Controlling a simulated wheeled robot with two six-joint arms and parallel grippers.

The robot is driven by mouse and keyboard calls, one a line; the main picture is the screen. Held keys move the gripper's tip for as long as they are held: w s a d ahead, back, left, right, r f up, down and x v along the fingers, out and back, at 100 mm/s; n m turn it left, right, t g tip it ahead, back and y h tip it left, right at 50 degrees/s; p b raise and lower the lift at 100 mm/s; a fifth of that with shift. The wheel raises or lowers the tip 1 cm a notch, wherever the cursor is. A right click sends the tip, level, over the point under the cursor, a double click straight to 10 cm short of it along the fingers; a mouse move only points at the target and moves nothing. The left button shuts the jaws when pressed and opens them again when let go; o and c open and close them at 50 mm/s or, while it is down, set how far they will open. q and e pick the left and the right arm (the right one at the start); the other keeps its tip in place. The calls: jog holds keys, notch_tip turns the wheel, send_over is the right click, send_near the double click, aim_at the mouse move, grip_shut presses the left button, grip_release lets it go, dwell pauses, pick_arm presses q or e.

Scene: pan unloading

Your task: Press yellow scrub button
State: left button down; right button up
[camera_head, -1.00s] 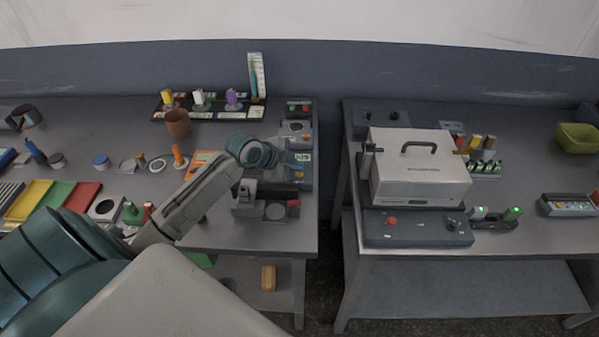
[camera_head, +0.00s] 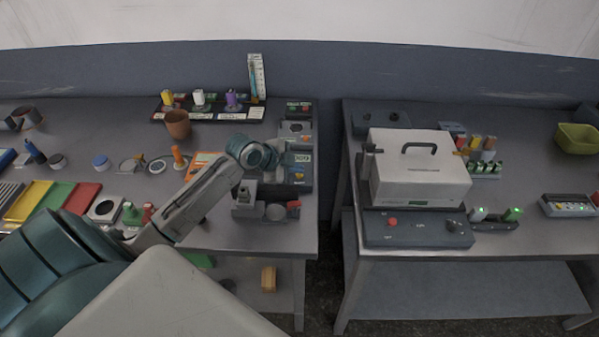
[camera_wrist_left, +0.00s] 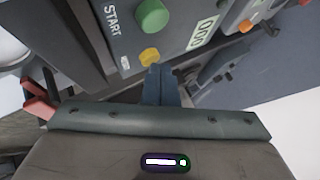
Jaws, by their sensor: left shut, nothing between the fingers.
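The yellow button (camera_wrist_left: 149,56) sits on a dark grey panel (camera_wrist_left: 190,12) in the left wrist view, just beside the larger green START button (camera_wrist_left: 152,15). My left gripper (camera_wrist_left: 158,72) is shut and empty. Its fingertips are right at the lower edge of the yellow button; I cannot tell whether they touch or press it. In the head view my left gripper (camera_head: 279,162) reaches over the device at the right end of the left table, and the wrist hides part of that device. My right gripper is not in view.
A small display (camera_wrist_left: 202,32) and an orange button (camera_wrist_left: 245,26) are close by on the panels. A red-tipped part (camera_wrist_left: 38,102) lies left of the gripper. In the head view, a gap separates the left table (camera_head: 230,235) from the right table with a white box (camera_head: 420,175).

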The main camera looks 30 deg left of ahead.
aim_at(296, 177)
pick_arm(q)
jog(key=shift+r+p, duration=0.5)
jog(key=shift+r, duration=0.3)
notch_tip(296, 177, up, 5)
jog(key=p, duration=0.4)
dwell(0.5)
